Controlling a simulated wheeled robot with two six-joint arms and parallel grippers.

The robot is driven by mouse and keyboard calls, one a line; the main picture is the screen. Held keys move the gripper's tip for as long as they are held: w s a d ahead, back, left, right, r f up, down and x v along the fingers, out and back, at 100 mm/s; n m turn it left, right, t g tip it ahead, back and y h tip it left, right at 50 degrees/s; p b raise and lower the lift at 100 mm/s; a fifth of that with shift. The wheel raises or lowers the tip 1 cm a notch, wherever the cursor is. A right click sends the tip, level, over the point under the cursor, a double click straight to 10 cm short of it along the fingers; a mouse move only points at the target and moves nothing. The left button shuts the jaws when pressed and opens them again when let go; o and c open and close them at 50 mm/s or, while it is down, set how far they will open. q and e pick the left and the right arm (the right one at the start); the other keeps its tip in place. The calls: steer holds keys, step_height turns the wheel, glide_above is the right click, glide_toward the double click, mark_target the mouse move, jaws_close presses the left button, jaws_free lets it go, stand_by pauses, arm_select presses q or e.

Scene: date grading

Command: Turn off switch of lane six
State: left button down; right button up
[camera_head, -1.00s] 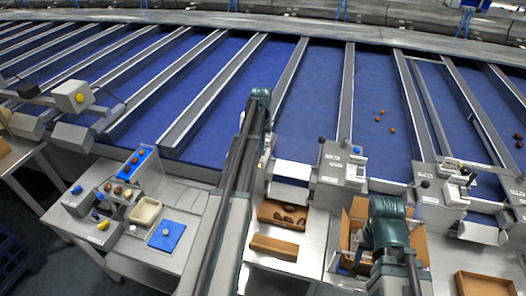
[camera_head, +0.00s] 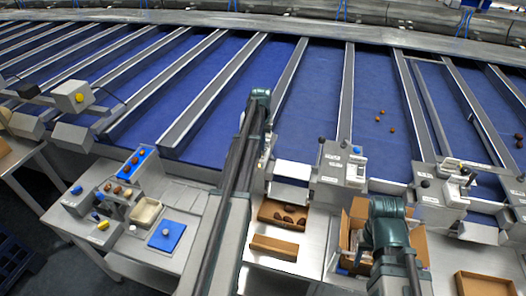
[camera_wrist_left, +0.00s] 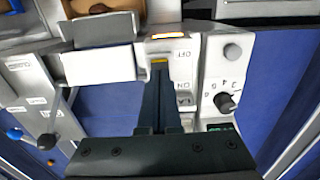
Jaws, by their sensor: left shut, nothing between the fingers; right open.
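In the left wrist view, my left gripper (camera_wrist_left: 160,66) is shut and empty. Its fingertips are at the face of a grey switch box (camera_wrist_left: 188,55) with OFF and ON labels, seen upside down. A small yellow piece (camera_wrist_left: 159,60) shows right at the tips; I cannot tell whether they touch it. An orange light strip (camera_wrist_left: 168,35) glows above it. Most of the switch is hidden behind the fingers. In the head view, my left arm hides its gripper. My right gripper (camera_head: 360,243) is open, low over a cardboard box (camera_head: 421,246), partly hidden by my right arm.
Beside the switch, a black numbered knob (camera_wrist_left: 225,102) and a grey button (camera_wrist_left: 232,52) stick out. In the head view, another lane control box (camera_head: 342,168) stands to the right. A tray of dates (camera_head: 268,222) and blue belts (camera_head: 313,100) lie around the arms.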

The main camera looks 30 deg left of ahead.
mark_target(262, 153)
arm_select(q)
steer(key=shift+f+b, duration=0.95)
stand_by(0.6)
step_height(262, 153, up, 7)
steer(key=p, duration=0.7)
steer(key=shift+r, duration=0.1)
stand_by(0.4)
steer(key=shift+s+d+f, duration=0.1)
steer(key=shift+d+f, duration=0.15)
steer(key=shift+d, duration=0.05)
steer(key=s+d+f+m+b, duration=0.1)
steer(key=s+d+f+b, duration=0.2)
steer(key=d, duration=0.4)
steer(key=s+d+f+m+b, duration=0.1)
steer(key=s+d+f+b, duration=0.25)
steer(key=d, duration=0.45)
steer(key=s+d+f+m+b, duration=0.1)
steer(key=s+d+f+b, duration=0.25)
steer(key=d, duration=0.35)
steer(key=s+d+f+m+b, duration=0.1)
steer(key=s+d+f+b, duration=0.3)
steer(key=s+d, duration=0.3)
steer(key=s+d+f+m+y+b, duration=0.1)
steer(key=s+d+f+m+b, duration=0.1)
steer(key=s+d+f+b, duration=0.2)
steer(key=s+d, duration=0.3)
steer(key=s, duration=0.3)
steer(key=shift+d+b, duration=0.3)
